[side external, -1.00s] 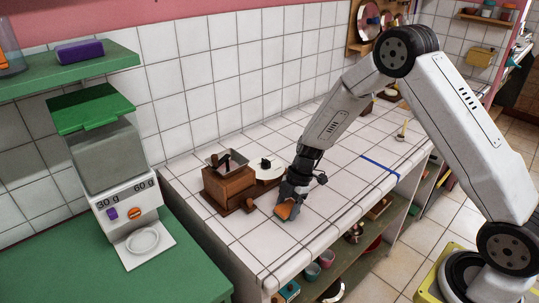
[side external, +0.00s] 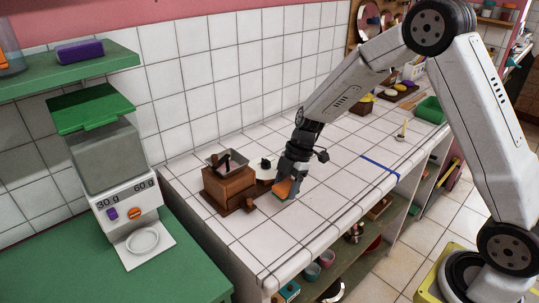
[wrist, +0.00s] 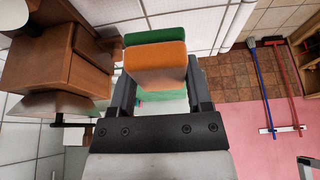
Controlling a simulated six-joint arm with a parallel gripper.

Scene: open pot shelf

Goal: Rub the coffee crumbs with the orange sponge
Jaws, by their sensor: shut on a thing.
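My gripper (side external: 289,178) is shut on the orange sponge (side external: 284,187), low over the white tiled counter. I cannot tell whether the sponge presses on the tiles. In the wrist view the sponge (wrist: 156,62) sits between the two fingers of my gripper (wrist: 158,88), its orange face towards the camera and a green layer behind. No coffee crumbs can be made out; they may be too small or hidden by the sponge.
A wooden coffee grinder (side external: 229,188) stands just left of the sponge. A blue strip (side external: 380,166) crosses the counter to the right. The counter's front is clear.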

